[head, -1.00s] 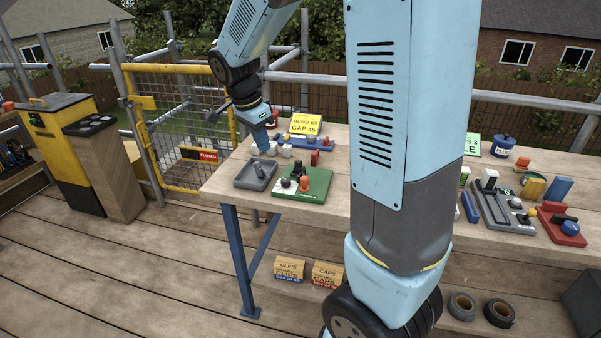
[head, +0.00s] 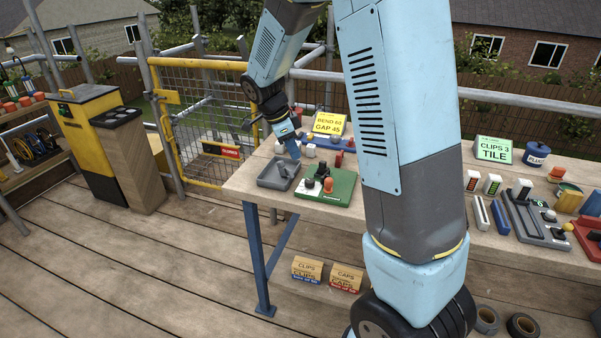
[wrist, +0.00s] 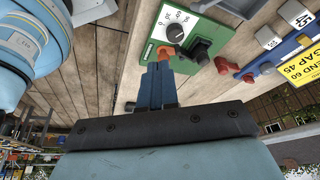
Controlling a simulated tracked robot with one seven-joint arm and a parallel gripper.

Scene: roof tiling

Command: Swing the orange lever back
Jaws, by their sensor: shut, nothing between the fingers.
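The orange lever (head: 328,185) stands on a green board (head: 345,180) at the left end of the bench, beside a black lever and a dial. In the wrist view the orange lever (wrist: 166,52) shows just beyond my fingertips, with the dial and the black lever (wrist: 205,50) close by on the green board (wrist: 190,14). My gripper (head: 296,155) is shut and empty, pointing down at the back left of the green board. In the wrist view my gripper (wrist: 158,72) is very near the orange lever; whether they touch I cannot tell.
A grey tray (head: 268,183) lies left of the green board. A blue rail with small parts and a yellow sign (head: 328,123) stand behind. More fixtures, such as a green sign (head: 493,150), stand at the right. My arm hides the bench's middle.

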